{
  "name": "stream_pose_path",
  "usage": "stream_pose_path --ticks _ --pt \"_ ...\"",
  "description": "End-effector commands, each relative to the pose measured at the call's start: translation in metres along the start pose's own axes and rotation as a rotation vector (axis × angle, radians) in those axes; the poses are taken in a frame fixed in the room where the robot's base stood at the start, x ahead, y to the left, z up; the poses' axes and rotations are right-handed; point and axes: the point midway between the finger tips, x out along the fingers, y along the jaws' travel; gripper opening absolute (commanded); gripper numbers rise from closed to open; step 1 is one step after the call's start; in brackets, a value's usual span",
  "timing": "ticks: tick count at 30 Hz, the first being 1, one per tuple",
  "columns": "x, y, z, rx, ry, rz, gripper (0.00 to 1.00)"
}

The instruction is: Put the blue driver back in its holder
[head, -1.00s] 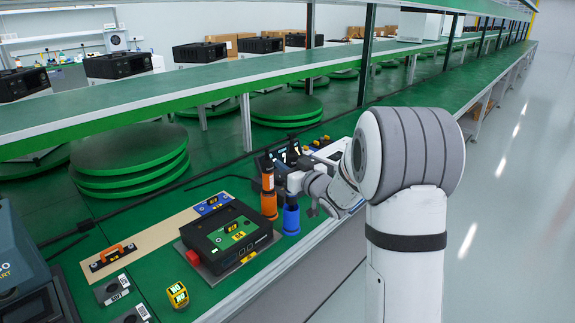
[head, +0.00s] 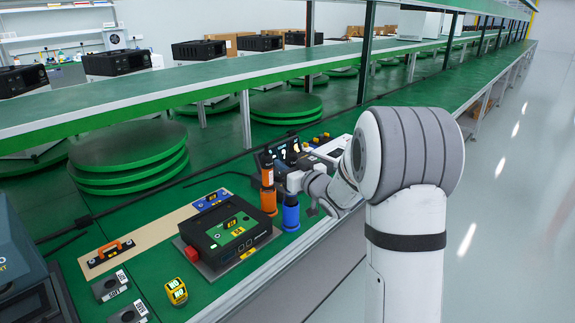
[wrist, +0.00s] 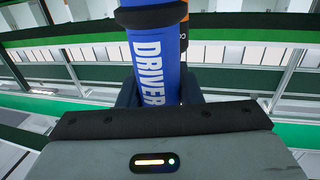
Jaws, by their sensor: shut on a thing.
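The blue driver (wrist: 150,65), a blue cylinder with white lettering reading DRIVER, stands up between the jaws in the wrist view. My gripper (wrist: 158,95) is shut on it, with dark fingers on both sides. In the head view, a blue cylinder (head: 291,215) with a dark upper part shows just below and left of my wrist. I cannot tell there which part is driver and which is holder. My own wrist partly hides the grasp in that view.
An orange cylindrical tool (head: 268,200) stands close left of the blue one. A black device with a green top (head: 230,232) is left of them. A yellow block (head: 176,291) lies nearer. An overhead shelf (head: 150,90) runs along the line; the right-hand floor is clear.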

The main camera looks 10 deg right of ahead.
Motion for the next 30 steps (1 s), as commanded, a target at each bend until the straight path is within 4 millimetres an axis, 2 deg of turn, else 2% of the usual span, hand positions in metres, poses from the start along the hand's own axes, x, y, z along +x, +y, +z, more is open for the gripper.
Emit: stream_pose_path --ticks 8,30 --pt "0.0 0.0 0.0 -0.001 0.002 -0.001 0.0" --pt "0.0 -0.001 0.021 -0.001 0.002 -0.001 0.0"
